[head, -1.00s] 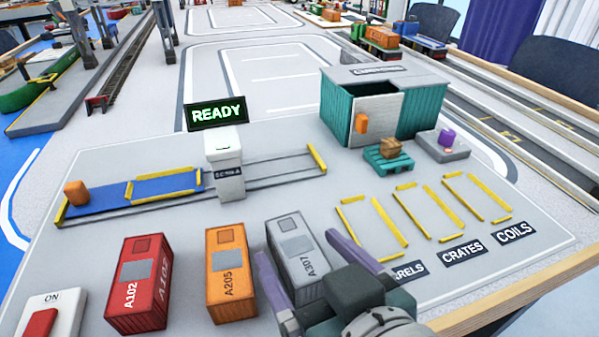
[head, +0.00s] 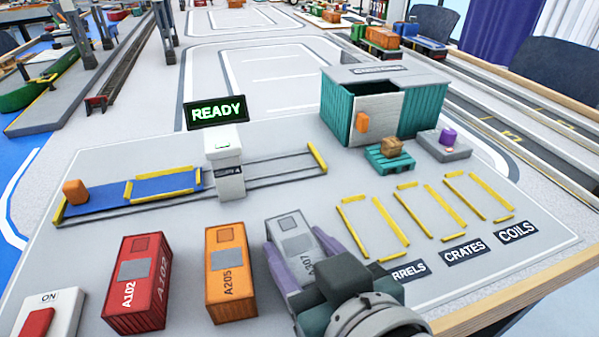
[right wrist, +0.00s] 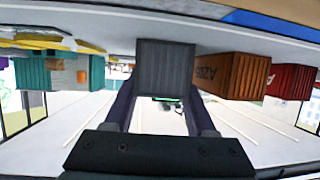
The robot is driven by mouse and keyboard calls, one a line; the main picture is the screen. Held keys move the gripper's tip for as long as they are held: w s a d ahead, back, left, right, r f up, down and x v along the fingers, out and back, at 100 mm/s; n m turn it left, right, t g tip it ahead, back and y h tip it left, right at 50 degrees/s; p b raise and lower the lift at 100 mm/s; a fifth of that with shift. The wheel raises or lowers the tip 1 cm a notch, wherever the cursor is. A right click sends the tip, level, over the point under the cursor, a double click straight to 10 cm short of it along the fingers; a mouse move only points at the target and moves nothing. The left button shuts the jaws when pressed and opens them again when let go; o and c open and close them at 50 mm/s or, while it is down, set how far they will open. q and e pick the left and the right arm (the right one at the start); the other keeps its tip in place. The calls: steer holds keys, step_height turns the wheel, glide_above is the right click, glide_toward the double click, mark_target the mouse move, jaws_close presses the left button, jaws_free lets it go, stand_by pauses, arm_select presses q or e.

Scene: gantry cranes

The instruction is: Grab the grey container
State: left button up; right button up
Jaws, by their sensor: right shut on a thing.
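The grey container (head: 295,236), marked A307, stands upright on the grey board, to the right of the orange container. My right gripper (head: 305,262) has its purple fingers on either side of it and is shut on it. The right wrist view shows the grey container (right wrist: 165,68) between the two fingers (right wrist: 160,112). The container's near lower part is hidden by my gripper in the head view. My left gripper is not in view.
The orange container (head: 230,272) stands close on the left, with the red container (head: 138,283) beyond it. Yellow-framed bays (head: 372,229) lie to the right. A scanner post (head: 225,168) with a READY sign (head: 216,112) and a teal shed (head: 420,108) stand behind.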

steer(key=shift+c, duration=1.4)
jaws_close()
steer(key=shift+r, duration=0.15)
